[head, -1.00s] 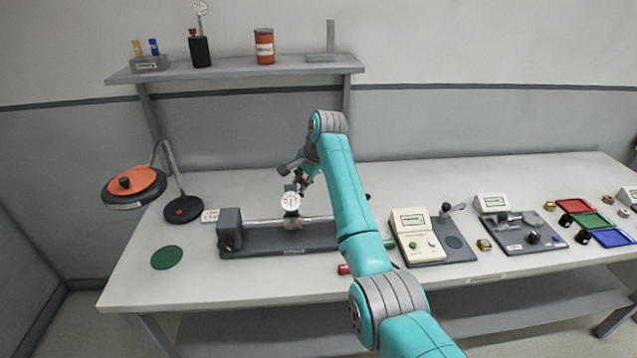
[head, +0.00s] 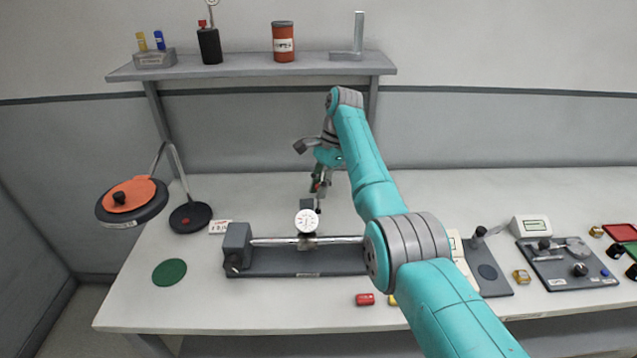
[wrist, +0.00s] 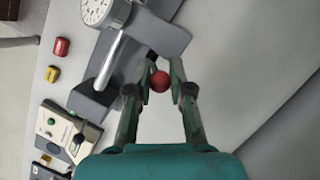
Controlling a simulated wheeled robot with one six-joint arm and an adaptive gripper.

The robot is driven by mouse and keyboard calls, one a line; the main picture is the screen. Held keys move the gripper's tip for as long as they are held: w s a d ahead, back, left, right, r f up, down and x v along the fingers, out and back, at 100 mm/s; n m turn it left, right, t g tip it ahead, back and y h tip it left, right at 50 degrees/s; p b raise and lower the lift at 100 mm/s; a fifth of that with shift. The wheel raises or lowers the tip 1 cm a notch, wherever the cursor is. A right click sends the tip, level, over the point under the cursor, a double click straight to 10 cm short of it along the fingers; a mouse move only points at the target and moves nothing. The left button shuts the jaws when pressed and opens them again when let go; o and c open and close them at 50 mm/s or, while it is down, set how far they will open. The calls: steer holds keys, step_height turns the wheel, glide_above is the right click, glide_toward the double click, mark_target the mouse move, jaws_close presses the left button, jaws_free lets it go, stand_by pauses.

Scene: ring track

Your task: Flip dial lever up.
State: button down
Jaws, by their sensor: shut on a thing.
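The white round dial (head: 306,221) sits on a metal bar above a dark grey base (head: 290,265) on the table. It also shows at the top left of the wrist view (wrist: 100,10). A small red ball knob (wrist: 159,81), apparently the lever's end, lies between my fingertips in the wrist view. My gripper (wrist: 163,76) is shut on this red knob. In the head view my gripper (head: 317,188) is just behind and above the dial. The lever's stem is mostly hidden, so I cannot tell its angle.
A shelf (head: 250,67) with several items stands behind. A red block (head: 365,299) lies in front of the base. A green disc (head: 169,272) and an orange-topped round object (head: 130,195) are at left. Other devices stand at right, partly behind my arm.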

stand_by(0.4)
steer(key=c, duration=1)
jaws_free()
steer(key=shift+v, duration=3.7)
steer(key=shift+w, duration=0.1)
steer(key=shift+f, duration=0.1)
